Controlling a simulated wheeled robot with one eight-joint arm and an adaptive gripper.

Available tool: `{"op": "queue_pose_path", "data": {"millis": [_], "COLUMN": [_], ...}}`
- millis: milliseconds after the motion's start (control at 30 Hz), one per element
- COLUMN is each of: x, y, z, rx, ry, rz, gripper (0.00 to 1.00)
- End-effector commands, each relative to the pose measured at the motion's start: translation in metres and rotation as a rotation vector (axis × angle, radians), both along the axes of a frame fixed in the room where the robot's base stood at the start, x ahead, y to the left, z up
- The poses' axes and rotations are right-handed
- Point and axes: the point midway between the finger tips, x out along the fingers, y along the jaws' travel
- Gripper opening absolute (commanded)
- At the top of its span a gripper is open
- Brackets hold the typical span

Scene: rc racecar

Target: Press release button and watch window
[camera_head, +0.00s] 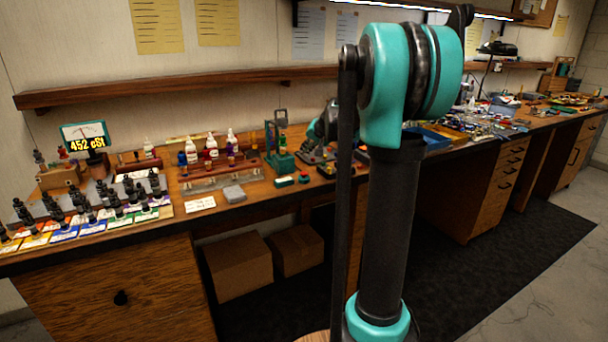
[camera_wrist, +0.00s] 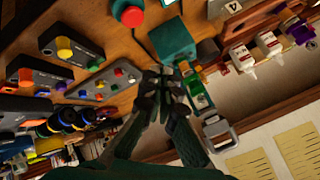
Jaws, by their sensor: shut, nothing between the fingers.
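A round red button (camera_wrist: 130,13) sits on a small housing at the top of the wrist view. Small green button boxes (camera_head: 284,182) lie on the bench in the head view, in front of a green upright device (camera_head: 281,160). In the wrist view that device has a teal block (camera_wrist: 174,40) and a grey top frame (camera_wrist: 218,130). I cannot make out which part is the window. My gripper (camera_wrist: 163,72) is shut and empty, its fingertips appearing beside the teal block and apart from the red button. In the head view my arm hides part of the bench.
A meter reading 452 cSt (camera_head: 85,138) stands at the left. Bottles (camera_head: 211,147) stand in a rack left of the device. Control boxes with coloured knobs (camera_wrist: 70,48) lie on the other side. A grey block (camera_head: 234,193) sits near the bench's front.

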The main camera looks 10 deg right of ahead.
Motion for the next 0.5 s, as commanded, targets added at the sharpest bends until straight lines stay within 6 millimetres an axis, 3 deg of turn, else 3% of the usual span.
{"op": "queue_pose_path", "data": {"millis": [300, 500], "x": [0.000, 0.000], "y": [0.000, 0.000], "z": [-0.042, -0.057], "rx": [0.000, 0.000], "ry": [0.000, 0.000], "rz": [0.000, 0.000], "gripper": [0.00, 0.00]}}
